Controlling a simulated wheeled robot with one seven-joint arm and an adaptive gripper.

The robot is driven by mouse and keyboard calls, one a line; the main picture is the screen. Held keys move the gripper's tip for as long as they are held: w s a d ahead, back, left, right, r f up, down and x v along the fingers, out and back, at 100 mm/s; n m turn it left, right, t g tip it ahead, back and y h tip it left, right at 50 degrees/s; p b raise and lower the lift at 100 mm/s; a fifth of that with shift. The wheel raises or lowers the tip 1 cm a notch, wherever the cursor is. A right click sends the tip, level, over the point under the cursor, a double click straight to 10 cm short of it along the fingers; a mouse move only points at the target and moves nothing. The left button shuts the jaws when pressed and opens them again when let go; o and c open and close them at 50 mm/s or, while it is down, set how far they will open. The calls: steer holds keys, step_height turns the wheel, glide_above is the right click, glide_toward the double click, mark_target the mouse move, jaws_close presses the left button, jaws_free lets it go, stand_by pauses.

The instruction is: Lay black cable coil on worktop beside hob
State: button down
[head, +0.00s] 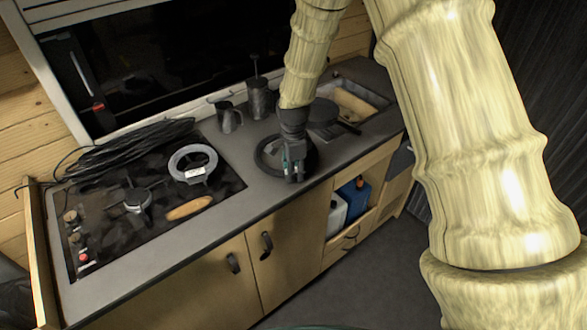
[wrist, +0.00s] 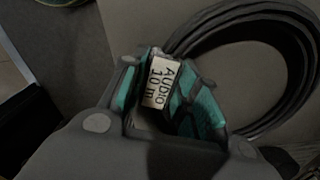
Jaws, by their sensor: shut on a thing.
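The black cable coil (head: 258,156) is a flat ring at the worktop (head: 232,187), right of the hob (head: 105,235). My gripper (head: 293,174) points down at the coil's front right and is shut on it. In the wrist view the coil (wrist: 302,58) spreads to the upper right of my gripper (wrist: 165,98). A white tag reading AUDIO 10 m (wrist: 161,83) shows between the fingers. The coil looks level and very near the surface; I cannot tell whether it fully rests there. My gripper hides part of it.
A grey cable ring (head: 193,163), a wooden-looking handle (head: 189,208) and a large loose black cable bundle (head: 125,148) lie on or over the hob. A mug (head: 229,117), a tall pot (head: 259,100) and a dark pan (head: 322,114) stand behind. The sink (head: 352,106) is at right.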

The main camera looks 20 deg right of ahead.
steer(key=c, duration=1.1)
jaws_free()
steer(key=shift+r+b, duration=1.95)
steer(key=shift+r, duration=4.1)
